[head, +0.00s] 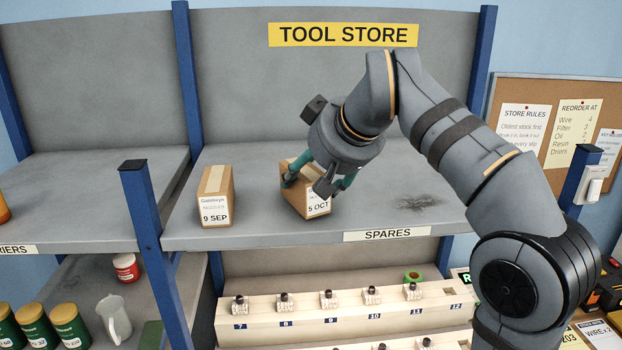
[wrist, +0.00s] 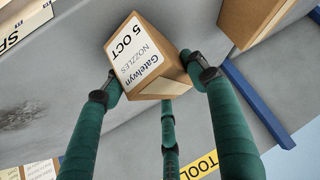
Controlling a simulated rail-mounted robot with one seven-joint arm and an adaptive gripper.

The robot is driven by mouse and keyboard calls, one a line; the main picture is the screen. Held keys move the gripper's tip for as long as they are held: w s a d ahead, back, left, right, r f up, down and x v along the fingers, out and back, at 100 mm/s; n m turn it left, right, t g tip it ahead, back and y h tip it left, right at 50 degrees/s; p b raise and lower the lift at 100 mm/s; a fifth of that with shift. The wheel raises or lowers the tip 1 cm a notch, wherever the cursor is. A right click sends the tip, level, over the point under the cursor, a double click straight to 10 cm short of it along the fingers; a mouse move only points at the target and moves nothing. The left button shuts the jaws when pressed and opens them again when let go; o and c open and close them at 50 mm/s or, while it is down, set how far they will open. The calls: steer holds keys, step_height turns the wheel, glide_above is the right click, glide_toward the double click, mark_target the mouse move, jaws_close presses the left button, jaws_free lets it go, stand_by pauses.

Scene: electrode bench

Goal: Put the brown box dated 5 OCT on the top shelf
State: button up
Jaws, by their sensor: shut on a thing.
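The brown box dated 5 OCT (head: 294,203) is at the middle of the grey shelf (head: 250,232) with the SPARES label. It looks tilted in the head view. My gripper (head: 317,186) is shut on it from above and behind, and covers part of its label. In the wrist view the same box (wrist: 135,45) shows its white label, reading Gatelwyn, Nozzles, 5 OCT, between the green fingers of my gripper (wrist: 160,82). I cannot tell whether its base touches the shelf.
A similar box dated 9 SEP (head: 215,196) stands to the left on the same shelf. A dark stain (head: 419,202) marks the shelf to the right, where it is otherwise bare. Blue posts (head: 150,240) edge the bay. A rack of numbered fittings (head: 300,322) is below.

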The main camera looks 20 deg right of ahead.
steer(key=shift+f, duration=0.4)
steer(key=o, duration=1.4)
steer(key=v, duration=1.2)
